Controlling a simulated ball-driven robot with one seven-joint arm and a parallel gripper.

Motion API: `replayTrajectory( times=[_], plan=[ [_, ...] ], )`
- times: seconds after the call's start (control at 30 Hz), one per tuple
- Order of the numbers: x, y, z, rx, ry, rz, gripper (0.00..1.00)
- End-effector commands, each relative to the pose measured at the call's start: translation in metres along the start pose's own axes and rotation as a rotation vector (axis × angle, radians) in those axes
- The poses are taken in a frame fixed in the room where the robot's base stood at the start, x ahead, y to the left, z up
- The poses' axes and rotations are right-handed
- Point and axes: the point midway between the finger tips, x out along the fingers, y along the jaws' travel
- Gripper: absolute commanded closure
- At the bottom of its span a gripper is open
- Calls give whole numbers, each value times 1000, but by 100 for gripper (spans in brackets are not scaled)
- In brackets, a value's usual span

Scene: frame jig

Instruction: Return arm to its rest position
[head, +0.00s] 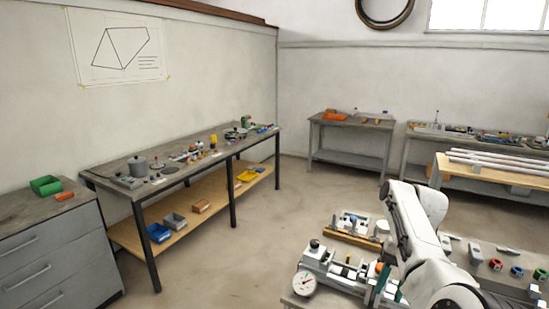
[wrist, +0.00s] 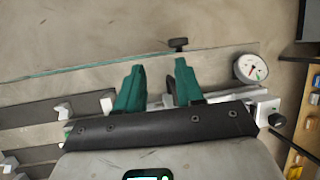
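My white arm (head: 412,235) reaches over the jig bench at the lower right of the head view. My gripper (wrist: 160,76) shows in the wrist view with two green fingers standing apart. Nothing is held between them. A metal jig with a black knob (wrist: 178,44) lies behind the fingers.
A round dial gauge (head: 304,284) sits at the jig's near left corner; it also shows in the wrist view (wrist: 252,68). A long workbench (head: 190,142) stands along the left wall. Open floor (head: 245,245) lies between the benches. White bars (head: 500,160) lie on a right-hand bench.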

Motion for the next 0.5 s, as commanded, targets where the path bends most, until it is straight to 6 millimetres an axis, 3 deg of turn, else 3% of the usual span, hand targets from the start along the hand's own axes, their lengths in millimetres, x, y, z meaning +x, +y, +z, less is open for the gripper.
replayTrajectory(
  times=[0.27, 0.5],
  plan=[
    [33, 25, -8, 18, 35, 17, 63],
    [81, 64, -12, 34, 89, 50, 63]
  ],
)
